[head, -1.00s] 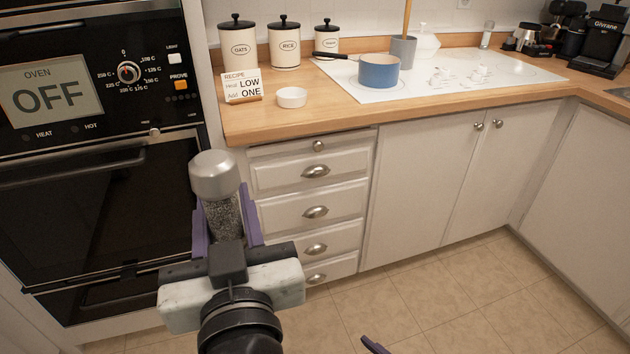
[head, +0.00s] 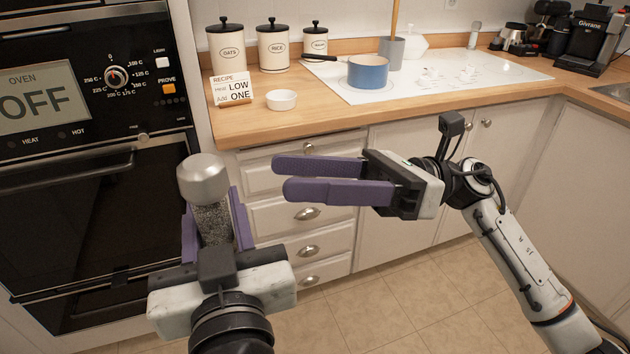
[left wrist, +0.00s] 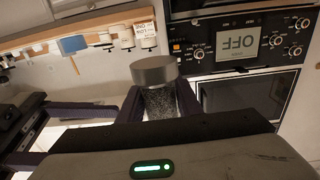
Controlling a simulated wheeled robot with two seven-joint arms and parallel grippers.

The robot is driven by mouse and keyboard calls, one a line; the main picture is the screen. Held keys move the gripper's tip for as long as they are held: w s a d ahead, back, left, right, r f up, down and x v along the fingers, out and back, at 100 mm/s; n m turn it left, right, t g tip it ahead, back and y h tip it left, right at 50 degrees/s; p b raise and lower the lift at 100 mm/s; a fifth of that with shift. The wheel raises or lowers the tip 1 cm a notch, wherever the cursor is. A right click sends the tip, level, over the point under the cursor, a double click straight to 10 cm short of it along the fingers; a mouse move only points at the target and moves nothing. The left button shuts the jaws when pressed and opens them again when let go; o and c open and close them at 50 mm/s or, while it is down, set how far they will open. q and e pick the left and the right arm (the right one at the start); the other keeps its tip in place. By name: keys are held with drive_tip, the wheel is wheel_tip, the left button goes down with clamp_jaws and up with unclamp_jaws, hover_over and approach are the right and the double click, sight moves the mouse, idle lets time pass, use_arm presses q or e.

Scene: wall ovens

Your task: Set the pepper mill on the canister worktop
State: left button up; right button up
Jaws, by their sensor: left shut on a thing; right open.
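The pepper mill (head: 211,222) has a silver cap and a clear body with dark grains. My left gripper (head: 217,228) is shut on its body and holds it upright in front of the oven, below the worktop's height in the head view. The mill also shows between the fingers in the left wrist view (left wrist: 157,88). The canister worktop (head: 255,125) is wooden and carries the canisters labelled oats (head: 228,52), rice (head: 273,48) and a smaller one (head: 315,44). My right gripper (head: 285,178) is open and empty in front of the drawers, fingers pointing left.
A recipe card (head: 232,91) and a small white bowl (head: 281,100) stand near the worktop's front edge. A blue pan (head: 368,73) sits on the white hob (head: 450,82). Bare wood lies right of the bowl. The wall oven (head: 90,120) stands at left.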

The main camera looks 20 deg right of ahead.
sight(207, 206)
drive_tip(key=a+n, duration=0.1)
drive_tip(key=a, duration=0.2)
drive_tip(key=a+n+g+h, duration=0.1)
drive_tip(key=a, duration=0.3)
drive_tip(key=s+a+n+h, duration=0.1)
drive_tip(key=a, duration=0.3)
drive_tip(key=shift+a+f+n, duration=0.15)
drive_tip(key=shift+f+n, duration=0.1)
drive_tip(key=shift+n, duration=0.15)
drive_tip(key=c, duration=1.1)
use_arm(q)
drive_tip(key=o, duration=1.3)
drive_tip(key=shift+c, duration=0.2)
use_arm(e)
clamp_jaws()
use_arm(q)
drive_tip(key=shift+s, duration=0.1)
